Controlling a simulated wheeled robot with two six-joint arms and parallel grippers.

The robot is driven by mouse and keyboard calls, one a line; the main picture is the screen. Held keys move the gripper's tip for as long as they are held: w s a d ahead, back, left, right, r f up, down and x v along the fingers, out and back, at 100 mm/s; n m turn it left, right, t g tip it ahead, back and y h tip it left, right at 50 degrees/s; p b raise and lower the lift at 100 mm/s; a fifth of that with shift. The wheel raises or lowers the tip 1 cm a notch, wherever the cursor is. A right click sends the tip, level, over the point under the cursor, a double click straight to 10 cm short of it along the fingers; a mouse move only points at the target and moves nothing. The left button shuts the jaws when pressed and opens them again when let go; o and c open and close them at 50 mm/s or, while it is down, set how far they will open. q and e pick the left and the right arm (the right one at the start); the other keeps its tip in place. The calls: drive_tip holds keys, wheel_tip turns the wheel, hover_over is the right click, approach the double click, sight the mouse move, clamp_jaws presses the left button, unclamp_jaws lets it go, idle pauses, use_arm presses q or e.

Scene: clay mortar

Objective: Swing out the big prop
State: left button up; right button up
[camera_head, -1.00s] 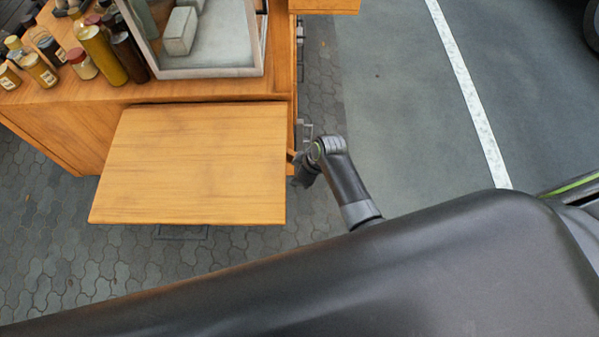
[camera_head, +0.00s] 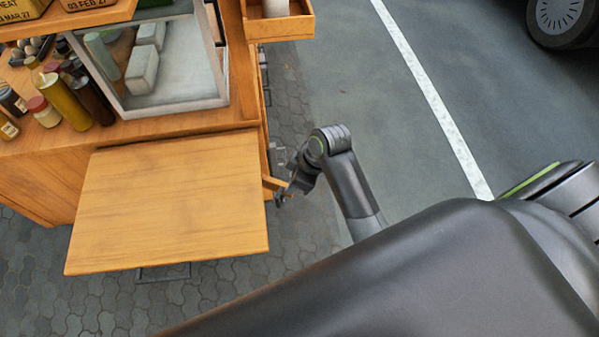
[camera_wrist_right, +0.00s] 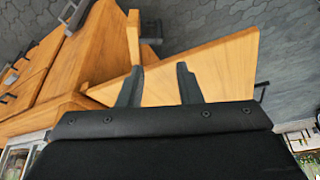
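The wooden flap (camera_head: 170,205) stands out level from the front of the wooden cart (camera_head: 40,180). A short wooden piece (camera_head: 272,183), which may be the big prop, sticks out past the flap's right edge beside my right gripper (camera_head: 282,196). In the right wrist view my right gripper (camera_wrist_right: 158,75) has its two dark fingers apart. A broad wooden panel (camera_wrist_right: 225,68) shows behind and between them, and a narrow wooden bar (camera_wrist_right: 133,38) stands by the left fingertip. I cannot tell which is the prop, or whether the fingers touch wood. My left gripper is out of view.
Bottles and jars (camera_head: 65,100) and a glass-sided case (camera_head: 175,75) stand on the cart top. A small open tray (camera_head: 280,25) juts out at its right.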

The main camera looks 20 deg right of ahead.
drive_tip(key=shift+v, duration=1.8)
